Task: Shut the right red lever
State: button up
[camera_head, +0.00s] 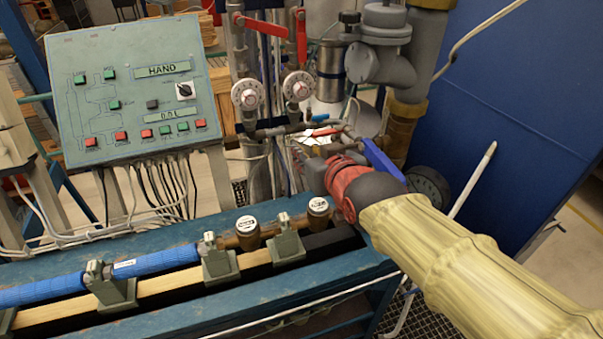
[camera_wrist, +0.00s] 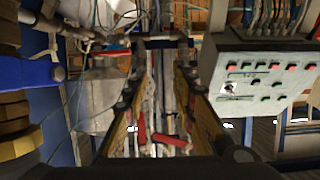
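The right red lever (camera_head: 300,36) hangs roughly vertical on its pipe, above a round white dial, at the top middle of the head view. The left red lever (camera_head: 262,25) lies nearly level beside it. My gripper (camera_head: 298,138) is below the levers and dials, apart from both levers. In the wrist view, which looks upside down, my gripper (camera_wrist: 162,48) has its fingers spread with nothing held. The right red lever (camera_wrist: 140,128) and the left red lever (camera_wrist: 168,141) show between the fingers, beyond them.
The green control panel (camera_head: 135,90) stands left. Grey pipework (camera_head: 385,50) and a blue lever (camera_head: 383,160) are close to my wrist on the right. The blue bench (camera_head: 190,235) carries brown meters (camera_head: 248,238) below. A blue wall (camera_head: 520,110) bounds the right.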

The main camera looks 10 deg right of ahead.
jog(key=shift+s+a+f+g, duration=0.15)
jog(key=shift+s+f, duration=0.25)
jog(key=shift+s, duration=0.4)
jog(key=shift+s+a+f+g, duration=0.1)
jog(key=shift+s+f+g, duration=0.2)
jog(key=shift+s, duration=0.5)
jog(key=shift+c, duration=0.3)
